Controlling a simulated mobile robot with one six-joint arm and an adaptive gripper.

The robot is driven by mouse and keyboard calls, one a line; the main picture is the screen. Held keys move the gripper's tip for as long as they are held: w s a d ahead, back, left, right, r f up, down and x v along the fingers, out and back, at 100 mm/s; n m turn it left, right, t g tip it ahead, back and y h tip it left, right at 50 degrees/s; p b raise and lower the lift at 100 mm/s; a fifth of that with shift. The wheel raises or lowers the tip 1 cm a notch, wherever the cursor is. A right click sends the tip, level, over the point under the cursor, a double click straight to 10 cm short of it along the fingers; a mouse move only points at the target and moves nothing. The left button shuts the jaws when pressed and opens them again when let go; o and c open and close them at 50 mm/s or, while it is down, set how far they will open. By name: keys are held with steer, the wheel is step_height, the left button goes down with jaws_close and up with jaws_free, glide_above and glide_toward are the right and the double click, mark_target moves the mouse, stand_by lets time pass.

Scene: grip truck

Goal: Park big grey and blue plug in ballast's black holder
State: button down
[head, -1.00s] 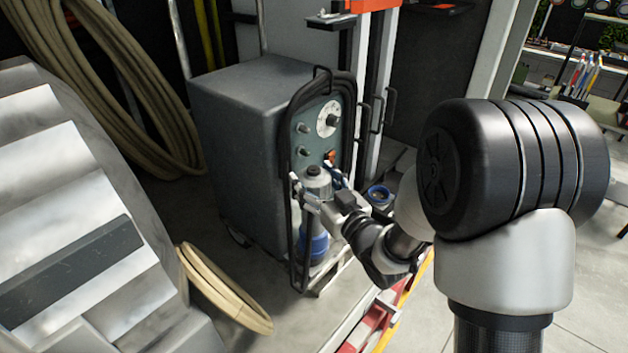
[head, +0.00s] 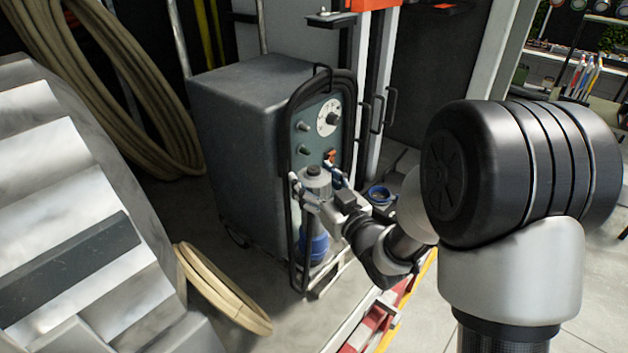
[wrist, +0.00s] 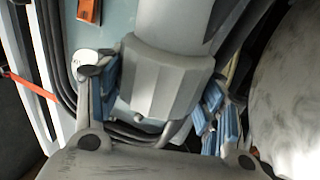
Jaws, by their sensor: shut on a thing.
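The ballast (head: 235,130) is a dark grey box with a grey-green control panel framed by a black tube. The big plug (head: 317,178) has a grey body, upright in front of the panel; a blue part (head: 314,242) shows below it. My gripper (head: 322,190) is shut on the grey body, one finger on each side. In the wrist view the plug's ribbed grey collar (wrist: 168,78) lies between the blue-padded fingers of my gripper (wrist: 155,100). I cannot make out the black holder or whether the plug touches it.
A blue-ringed round fitting (head: 380,194) stands right of my gripper. A red and white edge with a yellow strip (head: 385,318) runs below my arm. Coiled beige hose (head: 130,90) hangs behind left. Large pale stepped blocks (head: 70,210) and a beige ring (head: 222,290) take up the left.

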mark_target(318, 174)
steer(key=shift+f+b, duration=0.45)
steer(key=shift+b, duration=0.2)
steer(key=shift+r, duration=0.1)
steer(key=shift+r, duration=0.15)
steer(key=shift+r+p, duration=0.95)
steer(key=shift+r, duration=0.85)
steer(key=shift+f, duration=0.1)
steer(key=shift+w+a+f+b, duration=0.6)
steer(key=shift+a+b, duration=0.1)
steer(key=shift+b, duration=0.2)
steer(key=shift+r, duration=0.1)
steer(key=shift+f+b, duration=0.8)
steer(key=shift+b, duration=0.9)
stand_by(0.5)
